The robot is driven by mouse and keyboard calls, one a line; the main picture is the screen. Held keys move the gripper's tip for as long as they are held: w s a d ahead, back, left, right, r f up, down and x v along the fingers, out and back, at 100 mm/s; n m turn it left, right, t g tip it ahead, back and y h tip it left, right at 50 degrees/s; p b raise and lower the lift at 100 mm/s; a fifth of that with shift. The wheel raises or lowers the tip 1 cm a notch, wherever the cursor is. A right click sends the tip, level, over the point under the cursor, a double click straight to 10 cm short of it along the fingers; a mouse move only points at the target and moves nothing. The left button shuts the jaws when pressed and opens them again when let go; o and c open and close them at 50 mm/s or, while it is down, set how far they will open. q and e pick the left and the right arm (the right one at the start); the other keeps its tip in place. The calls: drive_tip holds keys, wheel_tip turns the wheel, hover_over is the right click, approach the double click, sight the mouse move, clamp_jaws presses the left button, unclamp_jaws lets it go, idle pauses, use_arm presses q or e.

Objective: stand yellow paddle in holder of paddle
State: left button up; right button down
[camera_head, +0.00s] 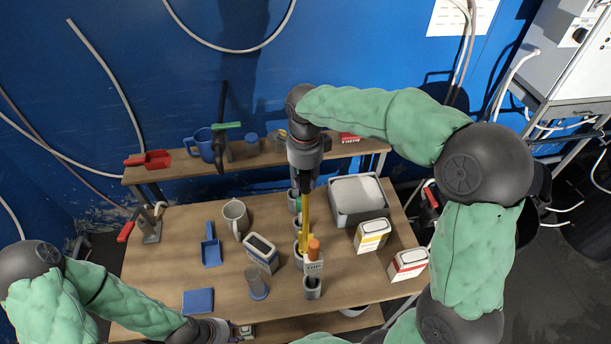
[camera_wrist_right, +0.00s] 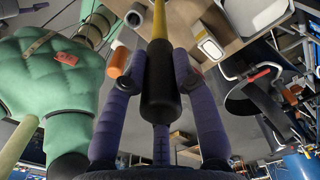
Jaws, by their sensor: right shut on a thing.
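The yellow paddle (camera_head: 304,215) hangs nearly upright below my right gripper (camera_head: 305,182), its lower end down at a grey cup-like holder (camera_head: 300,262) in a row on the table. I cannot tell whether the tip is inside the cup or just in front of or above it. In the right wrist view my right gripper (camera_wrist_right: 160,85) is shut on the paddle's black handle (camera_wrist_right: 160,100), with the yellow shaft (camera_wrist_right: 158,22) running away from it. My left gripper (camera_head: 228,329) is low at the table's front edge, and its fingers are too unclear to judge.
An orange-topped item (camera_head: 314,250) stands close to the paddle in the cup row. A grey tray (camera_head: 346,207), a yellow-labelled box (camera_head: 371,237) and a red-labelled box (camera_head: 408,265) are to the right.

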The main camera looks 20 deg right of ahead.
sight(306, 195)
drive_tip(key=shift+f+b, duration=2.55)
drive_tip(key=shift+f, duration=1.1)
drive_tip(key=c, duration=0.9)
unclamp_jaws()
drive_tip(key=shift+f, duration=0.1)
wheel_tip(306, 195, up, 12)
drive_tip(key=shift+r, duration=0.1)
